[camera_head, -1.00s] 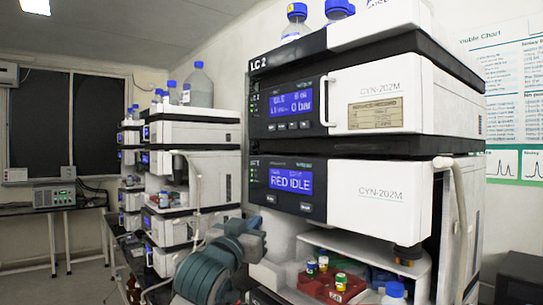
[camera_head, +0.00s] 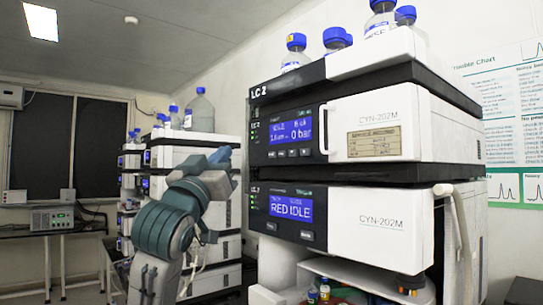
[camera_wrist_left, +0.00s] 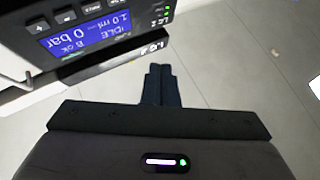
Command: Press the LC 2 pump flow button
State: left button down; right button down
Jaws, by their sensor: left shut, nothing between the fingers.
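The LC 2 stack stands at right centre in the head view, its label at the top left corner. Its upper unit, the pump (camera_head: 375,110), has a dark panel with a blue display (camera_head: 290,132) reading 0 bar. A row of small buttons (camera_head: 290,153) sits under that display. The wrist view shows the display (camera_wrist_left: 85,38) upside down, with buttons (camera_wrist_left: 64,15) along its upper side. My left gripper (camera_head: 221,155) is shut and empty, left of the panel and apart from it in the picture. Its closed fingers (camera_wrist_left: 160,85) point away below the panel edge in the wrist view.
A lower unit (camera_head: 375,222) reading RED IDLE sits under the pump. A white vertical handle (camera_head: 323,130) stands out beside the display. Blue-capped bottles (camera_head: 337,40) stand on top. Another instrument stack (camera_head: 190,150) is behind my left arm. Floor (camera_wrist_left: 225,60) shows beyond the fingers.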

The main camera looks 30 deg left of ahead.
aim_at(273, 155)
pick_arm(q)
jog(key=w+d+p, duration=0.3)
jog(key=w, duration=0.5)
jog(key=shift+d, duration=0.15)
jog(key=shift+w, duration=0.1)
dwell(0.4)
dwell(1.0)
dwell(0.5)
